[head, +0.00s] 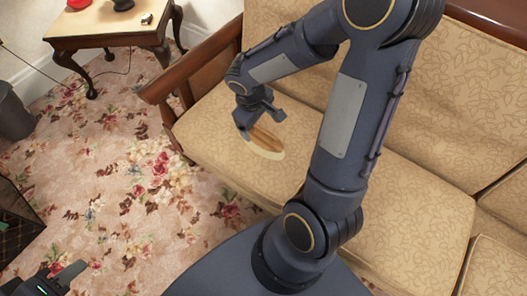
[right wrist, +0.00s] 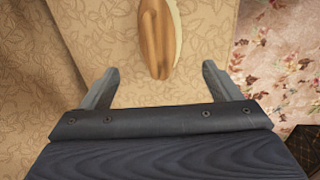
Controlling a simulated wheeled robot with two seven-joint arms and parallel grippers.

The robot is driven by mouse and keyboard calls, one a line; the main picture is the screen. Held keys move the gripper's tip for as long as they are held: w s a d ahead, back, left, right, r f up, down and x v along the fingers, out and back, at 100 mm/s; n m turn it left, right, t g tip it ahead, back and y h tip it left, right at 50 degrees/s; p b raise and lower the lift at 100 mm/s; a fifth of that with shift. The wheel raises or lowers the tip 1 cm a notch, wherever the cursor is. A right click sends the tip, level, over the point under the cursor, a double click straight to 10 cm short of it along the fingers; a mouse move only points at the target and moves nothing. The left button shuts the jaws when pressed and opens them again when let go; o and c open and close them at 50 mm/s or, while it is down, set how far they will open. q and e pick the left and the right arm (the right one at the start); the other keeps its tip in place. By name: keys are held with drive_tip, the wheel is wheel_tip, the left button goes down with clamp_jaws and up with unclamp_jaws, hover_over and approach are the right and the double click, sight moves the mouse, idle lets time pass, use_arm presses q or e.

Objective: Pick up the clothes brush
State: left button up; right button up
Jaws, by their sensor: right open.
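The clothes brush (head: 266,143) lies on the sofa's left seat cushion, near its front edge. It has a brown wooden back and a pale bristle rim. In the right wrist view the brush (right wrist: 154,40) lies beyond the fingertips, roughly in line with the gap between them. My right gripper (head: 260,118) is over the cushion beside the brush, its fingers spread and empty; it also shows in the right wrist view (right wrist: 158,82). My left gripper (head: 62,278) is at the lower left, far from the brush; its jaws are not clear.
The patterned sofa (head: 420,190) has a wooden armrest (head: 190,65) left of the brush. A small wooden table (head: 105,24) stands at the back left. A dark bin (head: 14,115) is at the left edge. Flowered carpet (head: 120,190) lies open in front of the sofa.

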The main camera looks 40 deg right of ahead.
sight(262, 137)
drive_tip(key=f, duration=0.2)
drive_tip(key=shift+w+f+b, duration=0.25)
drive_tip(key=shift+f+b, duration=0.05)
drive_tip(key=shift+b, duration=0.05)
drive_tip(key=f+b, duration=0.1)
drive_tip(key=f, duration=0.1)
drive_tip(key=d+f+b, duration=0.1)
drive_tip(key=f, duration=0.1)
drive_tip(key=f+b, duration=0.1)
drive_tip(key=f, duration=0.1)
drive_tip(key=shift+d+f, duration=0.4)
drive_tip(key=shift+r, duration=0.1)
drive_tip(key=c, duration=1.1)
drive_tip(key=shift+r, duration=0.1)
